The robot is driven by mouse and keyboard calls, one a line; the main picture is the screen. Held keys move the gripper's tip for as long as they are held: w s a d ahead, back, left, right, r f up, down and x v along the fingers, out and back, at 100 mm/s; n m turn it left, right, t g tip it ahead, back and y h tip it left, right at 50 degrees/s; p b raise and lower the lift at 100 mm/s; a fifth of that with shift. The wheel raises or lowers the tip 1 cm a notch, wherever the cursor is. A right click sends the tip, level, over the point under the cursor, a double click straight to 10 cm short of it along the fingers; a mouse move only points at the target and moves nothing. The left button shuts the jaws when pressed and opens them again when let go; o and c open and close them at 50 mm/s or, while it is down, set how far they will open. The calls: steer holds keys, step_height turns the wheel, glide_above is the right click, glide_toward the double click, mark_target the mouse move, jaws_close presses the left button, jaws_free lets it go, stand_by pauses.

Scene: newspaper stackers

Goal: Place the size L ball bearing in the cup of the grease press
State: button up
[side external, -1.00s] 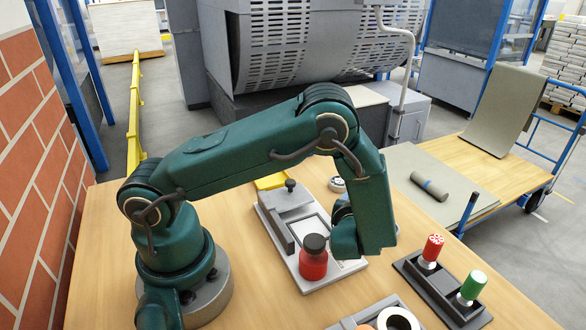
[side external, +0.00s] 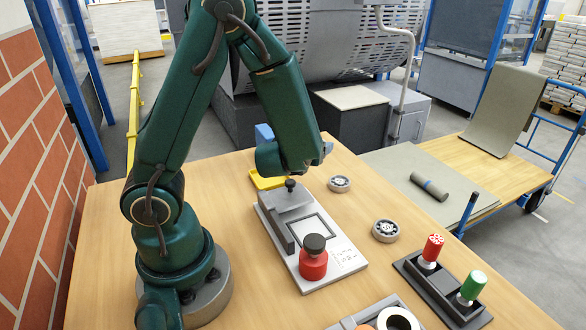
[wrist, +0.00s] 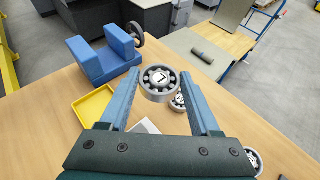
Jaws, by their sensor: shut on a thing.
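My gripper (wrist: 160,74) is shut on a round metal ball bearing (wrist: 160,84) marked L, held between the two blue fingertips and tilted toward the wrist camera. In the side view my wrist is raised behind the grey plate device, and the fingers and held bearing are mostly hidden there. This grey device (side external: 276,206) has a black knob, a square frame and a red pot (side external: 313,264) with a dark lid. A blue U-shaped block (wrist: 88,62) with a dark wheel beside it stands left of my gripper in the wrist view. I cannot tell which is the grease press.
Two other bearings lie on the wooden table, one near the back (side external: 339,184) and one farther front (side external: 385,231). A yellow tray (wrist: 82,109) lies near the blue block. A dark rack (side external: 428,286) holds red- and green-topped tools. The table's right middle is mostly clear.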

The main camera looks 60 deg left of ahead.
step_height(320, 180, up, 5)
steer(key=shift+w+d+f, duration=0.1)
steer(key=shift+w+f, duration=0.05)
steer(key=shift+f, duration=0.05)
steer(key=s+d+r+m+t+h, duration=0.2)
steer(key=d+r+m+t+h, duration=0.2)
steer(key=d+m+h, duration=0.5)
steer(key=shift+s+d+r+h, duration=0.25)
steer(key=shift+d+r, duration=0.45)
steer(key=shift+d, duration=1.1)
steer(key=shift+a, duration=0.1)
